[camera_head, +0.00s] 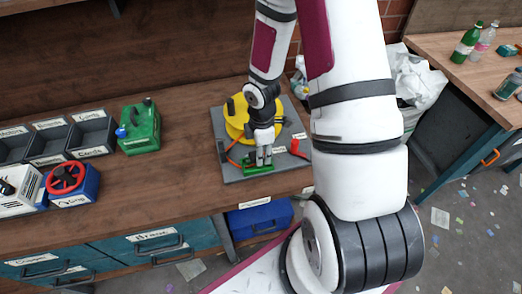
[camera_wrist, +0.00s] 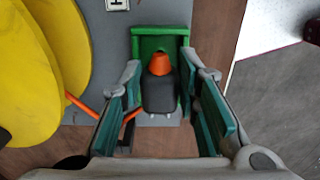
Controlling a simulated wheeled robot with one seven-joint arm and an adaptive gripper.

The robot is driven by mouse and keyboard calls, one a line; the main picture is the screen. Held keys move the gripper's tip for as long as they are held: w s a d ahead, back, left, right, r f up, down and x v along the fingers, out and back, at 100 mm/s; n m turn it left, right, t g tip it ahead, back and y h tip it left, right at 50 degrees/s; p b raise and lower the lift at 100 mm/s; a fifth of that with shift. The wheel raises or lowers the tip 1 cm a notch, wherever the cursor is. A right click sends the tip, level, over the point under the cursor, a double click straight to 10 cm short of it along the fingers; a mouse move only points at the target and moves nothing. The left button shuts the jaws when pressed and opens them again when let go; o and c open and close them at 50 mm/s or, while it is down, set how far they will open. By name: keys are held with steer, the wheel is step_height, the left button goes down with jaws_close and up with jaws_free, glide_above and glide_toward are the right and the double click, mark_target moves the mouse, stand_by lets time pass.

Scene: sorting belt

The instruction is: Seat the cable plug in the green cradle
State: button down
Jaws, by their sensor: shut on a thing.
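The cable plug is a dark grey block with an orange nose, between my fingers in the wrist view (camera_wrist: 160,94). My gripper (camera_head: 262,160) points down and is shut on the plug. The green cradle (camera_head: 256,171) is right under the fingertips in the head view; its green wall shows beyond the plug in the wrist view (camera_wrist: 172,38). The plug overlaps the cradle; whether it touches the cradle floor I cannot tell. An orange cable (camera_wrist: 85,107) runs from the yellow reel (camera_head: 235,124) toward the plug. My fingers hide much of the plug in the head view.
Reel and cradle stand on a grey board (camera_head: 228,172) on the wooden bench. A red piece (camera_head: 298,149) lies right of the gripper. A green canister (camera_head: 140,128) and labelled bins (camera_head: 88,134) stand farther left. Bench between canister and board is clear.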

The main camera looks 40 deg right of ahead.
steer(key=shift+f+b, duration=0.3)
steer(key=shift+f, duration=0.3)
steer(key=shift+f, duration=0.35)
steer(key=shift+s+f+b, duration=0.15)
steer(key=shift+f+b, duration=0.15)
steer(key=shift+b, duration=0.1)
steer(key=shift+f, duration=0.2)
steer(key=c, duration=1.3)
jaws_free()
steer(key=shift+o, duration=0.9)
steer(key=shift+f, duration=0.2)
steer(key=shift+r, duration=0.1)
steer(key=shift+r, duration=0.1)
